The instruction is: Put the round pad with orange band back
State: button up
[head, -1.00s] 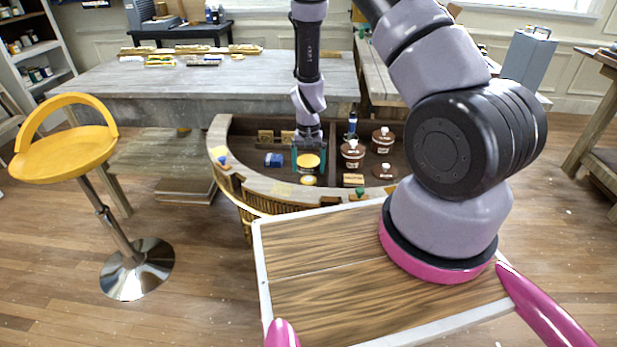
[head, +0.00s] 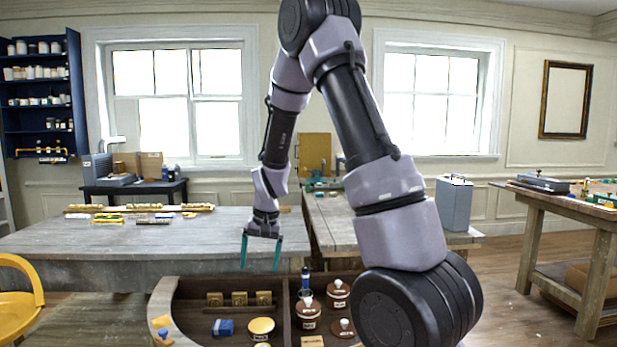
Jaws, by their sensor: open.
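A round, yellow-topped pad (head: 262,326) lies in the left compartment of the dark curved console (head: 188,290). It may be the pad with the orange band, but its band is too small to make out. Part of a second yellow round thing (head: 262,345) shows just below it, cut by the bottom edge of the view. My gripper (head: 260,268) is above the console, in front of the grey table. Its teal fingers are spread with nothing between them, and it is well clear of the pad.
Brown lidded jars (head: 308,314) and a dark bottle (head: 305,282) stand in the right compartment. The long grey table (head: 150,250) is behind, mostly clear in front.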

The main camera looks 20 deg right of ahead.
jog(key=s+d+r+t, duration=0.1)
jog(key=s+r, duration=0.2)
jog(key=r, duration=0.4)
jog(key=s+d+r+t+y, duration=0.1)
jog(key=s+r, duration=0.2)
jog(key=r, duration=0.3)
jog(key=s+d+r+t, duration=0.1)
jog(key=s+r, duration=0.2)
jog(key=r, duration=0.4)
jog(key=s+d+r+t, duration=0.1)
jog(key=s+r, duration=0.2)
jog(key=s, duration=0.3)
jog(key=s+d+r+t, duration=0.1)
jog(key=s+r, duration=0.3)
jog(key=s, duration=0.3)
jog(key=shift+s+d+r+t, duration=0.15)
jog(key=shift+d+r+t, duration=0.05)
jog(key=shift+r+t, duration=0.1)
